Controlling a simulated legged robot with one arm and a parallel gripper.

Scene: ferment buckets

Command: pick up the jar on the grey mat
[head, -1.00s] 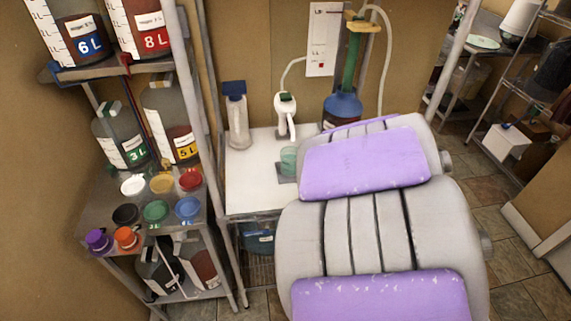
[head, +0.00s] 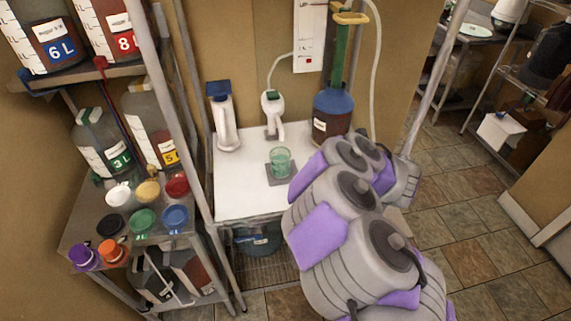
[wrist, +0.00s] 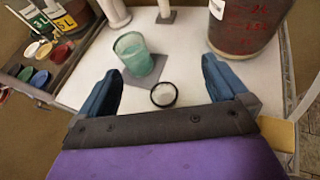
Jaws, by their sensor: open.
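A green, see-through jar (head: 280,158) stands upright on a small grey mat (head: 285,181) on the white table. In the wrist view the jar (wrist: 138,54) is beyond my gripper (wrist: 160,66), left of the middle, with the mat (wrist: 156,82) under it. My gripper's blue fingers are spread apart with nothing between them. The jar is apart from both fingers, ahead of the left one. In the head view my arm hides the fingers.
A large blue-topped bottle (head: 332,113) of dark red liquid stands right of the jar. A white dispenser (head: 272,112) and a white bottle (head: 226,120) stand behind. A small dark-rimmed disc (wrist: 164,95) shows near the mat. A shelf with colored lids (head: 143,222) is at left.

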